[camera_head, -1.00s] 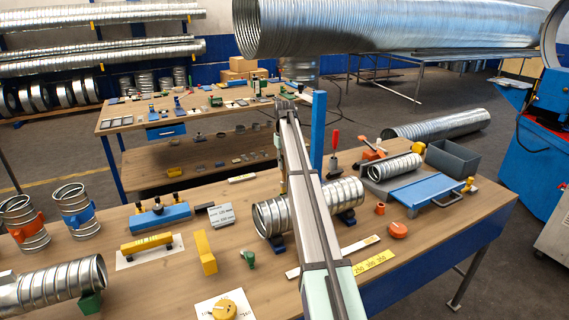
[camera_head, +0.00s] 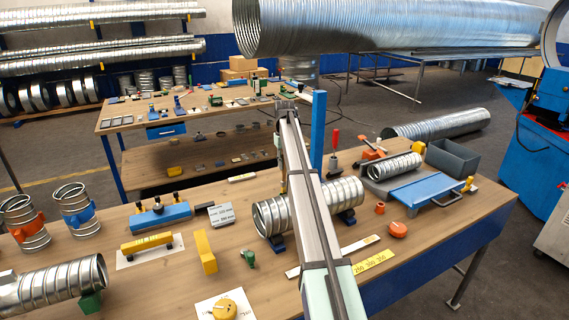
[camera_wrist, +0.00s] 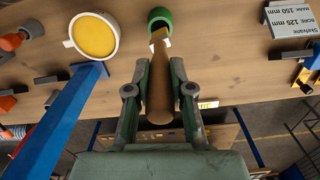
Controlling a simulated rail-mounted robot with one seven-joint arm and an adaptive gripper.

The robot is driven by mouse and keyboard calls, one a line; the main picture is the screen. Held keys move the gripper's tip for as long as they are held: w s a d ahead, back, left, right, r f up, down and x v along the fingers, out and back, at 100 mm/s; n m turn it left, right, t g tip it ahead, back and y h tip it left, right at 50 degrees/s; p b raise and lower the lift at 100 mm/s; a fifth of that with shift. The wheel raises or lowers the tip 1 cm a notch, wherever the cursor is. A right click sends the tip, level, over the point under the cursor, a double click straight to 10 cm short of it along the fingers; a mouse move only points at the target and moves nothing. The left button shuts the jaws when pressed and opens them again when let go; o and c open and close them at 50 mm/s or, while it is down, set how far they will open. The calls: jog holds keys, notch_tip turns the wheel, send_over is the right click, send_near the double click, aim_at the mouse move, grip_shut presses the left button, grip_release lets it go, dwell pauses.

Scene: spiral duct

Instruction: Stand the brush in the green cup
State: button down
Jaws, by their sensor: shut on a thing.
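In the wrist view my gripper (camera_wrist: 160,85) is shut on the brown handle of the brush (camera_wrist: 160,98). The brush's pale narrow end points toward the green cup (camera_wrist: 158,15) at the top middle. That end overlaps the cup's near side in the picture; I cannot tell whether it is in, above or in front of the cup. I cannot make out the green cup there.
A white cup with yellow contents (camera_wrist: 94,36) stands left of the green cup. A blue post (camera_wrist: 60,120) runs close on the left; it also shows in the head view (camera_head: 318,130). A grey labelled block (camera_wrist: 292,28) lies at right. The back bench (camera_head: 125,122) holds many small items.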

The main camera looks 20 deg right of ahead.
aim_at(284, 181)
jog(key=shift+f+b, duration=0.9)
jog(key=shift+f, duration=2.6)
jog(key=c, duration=0.9)
grip_release()
jog(key=shift+c, duration=0.2)
jog(key=shift+r, duration=0.1)
notch_tip(284, 181, up, 12)
jog(key=shift+f, duration=0.1)
